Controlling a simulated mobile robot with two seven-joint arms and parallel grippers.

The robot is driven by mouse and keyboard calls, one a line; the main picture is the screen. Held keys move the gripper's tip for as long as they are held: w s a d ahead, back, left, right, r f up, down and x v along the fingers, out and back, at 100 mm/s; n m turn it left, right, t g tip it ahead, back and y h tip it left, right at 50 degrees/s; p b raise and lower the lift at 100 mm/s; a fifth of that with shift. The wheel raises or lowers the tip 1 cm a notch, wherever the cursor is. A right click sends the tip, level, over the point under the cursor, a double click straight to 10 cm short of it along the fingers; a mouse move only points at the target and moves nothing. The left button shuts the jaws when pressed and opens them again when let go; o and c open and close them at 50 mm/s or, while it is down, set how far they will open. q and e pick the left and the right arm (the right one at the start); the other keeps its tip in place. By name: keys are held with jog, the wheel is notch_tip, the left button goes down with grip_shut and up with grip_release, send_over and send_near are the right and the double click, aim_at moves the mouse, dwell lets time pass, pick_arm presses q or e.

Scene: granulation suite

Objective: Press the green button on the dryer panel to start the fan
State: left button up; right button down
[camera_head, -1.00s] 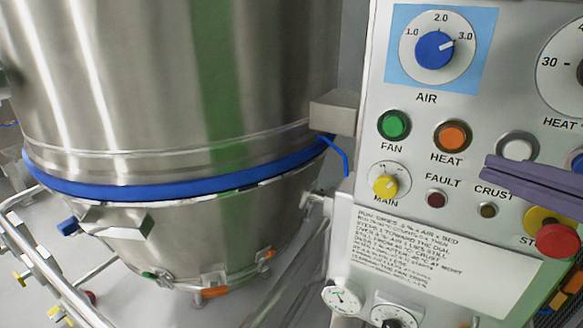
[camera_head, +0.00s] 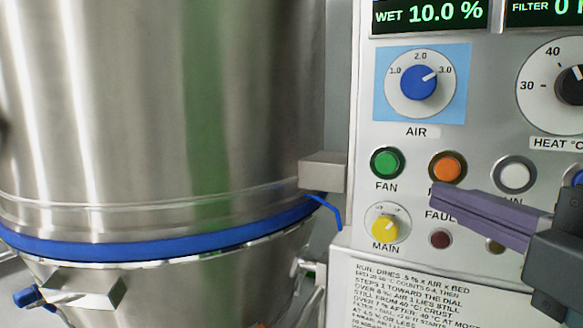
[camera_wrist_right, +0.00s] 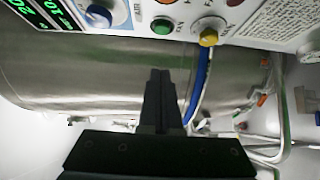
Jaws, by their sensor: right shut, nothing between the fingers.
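The green FAN button (camera_head: 387,163) sits on the grey dryer panel (camera_head: 462,140), below the blue AIR knob (camera_head: 419,82). It also shows near the top of the right wrist view (camera_wrist_right: 163,26). My right gripper (camera_head: 437,200) comes in from the right with its fingers together and empty. Its tips are in front of the panel, to the right of and below the green button, covering part of the HEAT label. The tips are apart from the green button. The right wrist view shows the closed fingers (camera_wrist_right: 160,75) below the button. My left gripper is not in view.
The orange HEAT button (camera_head: 447,168) is just above my fingertips. A white button (camera_head: 515,175), the yellow MAIN switch (camera_head: 385,228) and the red FAULT lamp (camera_head: 440,239) are close by. A large steel dryer vessel (camera_head: 150,120) with a blue band stands left of the panel.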

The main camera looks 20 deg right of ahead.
jog(key=p, duration=0.1)
send_near(378, 163)
jog(key=w+a, duration=0.3)
jog(key=w+d, duration=0.2)
jog(key=d, duration=0.1)
jog(key=shift+w, duration=0.25)
jog(key=shift+w+d, duration=0.2)
jog(key=shift+d, duration=0.1)
